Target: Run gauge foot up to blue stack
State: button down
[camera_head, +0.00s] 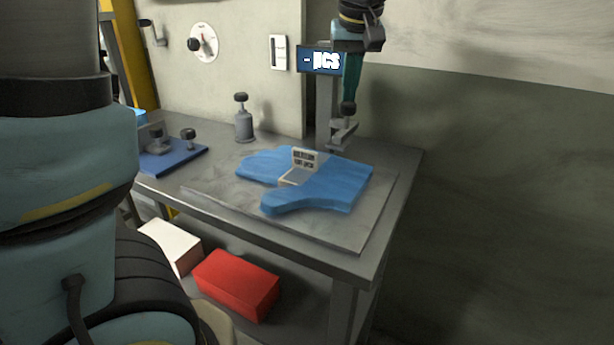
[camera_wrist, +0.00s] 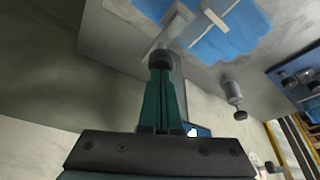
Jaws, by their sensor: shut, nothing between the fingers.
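The blue stack (camera_head: 335,185) is a flat, glove-shaped pile on a grey plate on the bench; part of it shows at the top of the wrist view (camera_wrist: 232,38). The gauge (camera_head: 326,98) stands behind it, with a lit display (camera_head: 320,60). The gauge foot (camera_head: 343,134) is a grey bracket under a dark round knob (camera_head: 348,108), near the stack's back edge; I cannot tell whether it touches the stack. My gripper (camera_head: 350,98) points down with its teal fingers together. Its tips are right at the knob, also in the wrist view (camera_wrist: 160,70), with nothing visible between them.
A grey bottle-like weight (camera_head: 243,122) and a blue plate with knobs (camera_head: 178,158) are on the bench's left. A red box (camera_head: 236,284) and a white box (camera_head: 172,245) lie below. The wall dial (camera_head: 203,43) is behind.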

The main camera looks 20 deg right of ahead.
aim_at(349, 105)
jog(key=shift+f+b, duration=1.7)
jog(key=shift+f, duration=0.9)
notch_tip(349, 105, up, 14)
jog(key=p, duration=1.1)
dwell(0.4)
